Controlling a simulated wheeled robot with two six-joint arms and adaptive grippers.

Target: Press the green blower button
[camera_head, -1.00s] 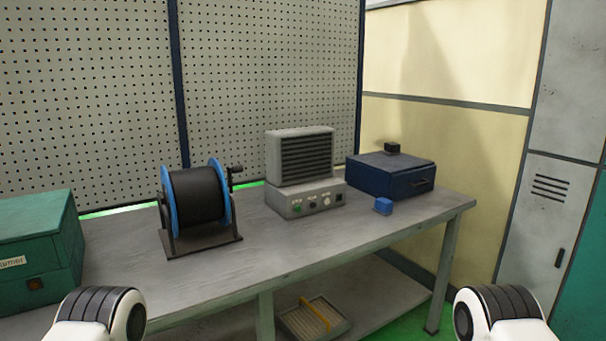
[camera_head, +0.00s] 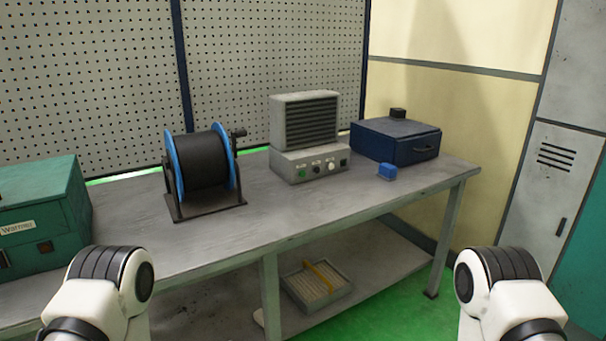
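The blower (camera_head: 303,121) is a grey box with dark louvres, standing on a grey base at the back of the workbench. Its front panel holds a small green button (camera_head: 301,174) at the left, with a dark knob (camera_head: 317,169) and a pale knob (camera_head: 331,165) to its right. The button faces the front edge of the bench and nothing covers it. Only parts of my two white arms show, at the lower left and lower right. Both grippers are out of view.
The workbench (camera_head: 262,216) also carries a blue-rimmed cable reel (camera_head: 203,166), a green box labelled "Warmer" (camera_head: 40,210), a navy case (camera_head: 393,143) and a small blue block (camera_head: 387,172). A tray (camera_head: 316,288) lies on the lower shelf. The bench front is clear.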

